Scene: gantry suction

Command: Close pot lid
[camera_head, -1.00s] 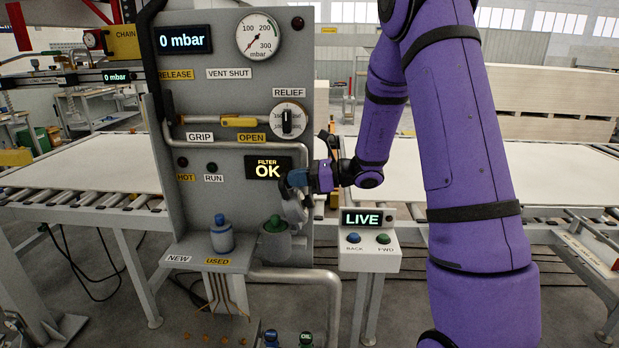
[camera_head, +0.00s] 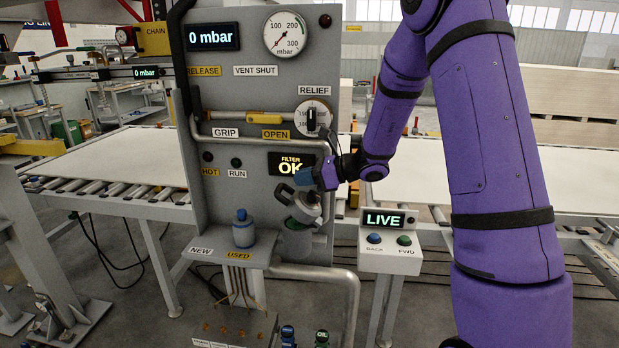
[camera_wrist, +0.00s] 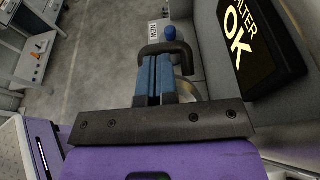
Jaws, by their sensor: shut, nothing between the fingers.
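The panel's FILTER OK display (camera_head: 291,163) is close behind my gripper. The LIVE button box (camera_head: 390,240) stands to the right. A bent pipe (camera_head: 340,285) runs below the pot.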

